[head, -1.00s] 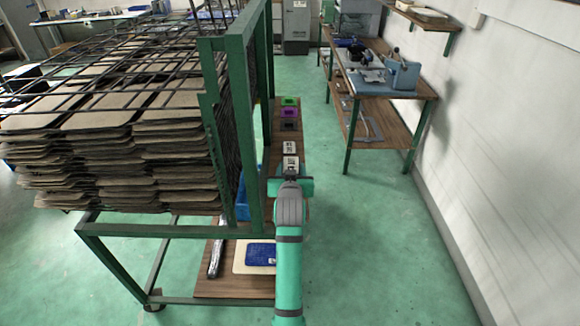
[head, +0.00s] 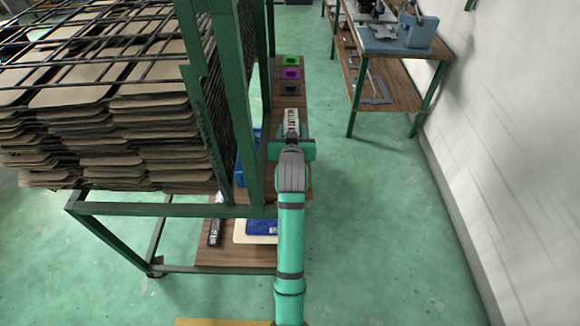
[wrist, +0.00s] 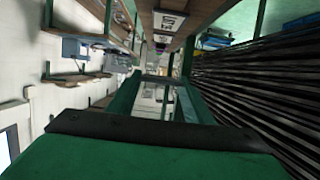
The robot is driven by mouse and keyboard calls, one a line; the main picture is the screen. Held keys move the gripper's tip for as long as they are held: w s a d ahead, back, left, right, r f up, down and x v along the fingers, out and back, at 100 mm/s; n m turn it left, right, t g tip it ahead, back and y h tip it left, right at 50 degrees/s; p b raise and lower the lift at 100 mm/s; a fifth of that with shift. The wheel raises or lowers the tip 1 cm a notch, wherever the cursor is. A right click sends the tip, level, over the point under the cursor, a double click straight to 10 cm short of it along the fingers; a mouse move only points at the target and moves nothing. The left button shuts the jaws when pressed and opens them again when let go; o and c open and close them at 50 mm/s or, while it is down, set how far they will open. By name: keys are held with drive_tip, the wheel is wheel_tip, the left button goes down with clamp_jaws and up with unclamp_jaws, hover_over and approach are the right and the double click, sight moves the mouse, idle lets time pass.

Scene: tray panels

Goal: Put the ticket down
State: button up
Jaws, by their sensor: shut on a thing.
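My gripper (head: 291,142) shows from behind in the head view, above the narrow wooden shelf beside the rack. It is shut on the ticket (head: 291,127), a small white piece with dark marks just beyond the jaws. The ticket is partly hidden by my gripper. Another white marked card (head: 292,113) seems to lie on the shelf just beyond, overlapping the ticket in this view. A white card with a dark print (wrist: 170,21) also shows on the wood in the wrist view. The held ticket is hard to make out there between the green fingers.
Green (head: 291,61), purple (head: 291,74) and dark grey (head: 290,89) pieces line the shelf farther back. A green-framed rack (head: 238,100) with stacked brown panels (head: 110,130) stands close on the left. The floor to the right is clear up to a workbench (head: 385,85) and wall.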

drive_tip(key=s+f, duration=0.6)
drive_tip(key=s, duration=0.1)
drive_tip(key=shift+s+a+f, duration=0.15)
drive_tip(key=shift+s, duration=0.1)
drive_tip(key=shift+s+f, duration=0.45)
drive_tip(key=shift+f, duration=1.6)
drive_tip(key=shift+f, duration=0.1)
drive_tip(key=o, duration=1)
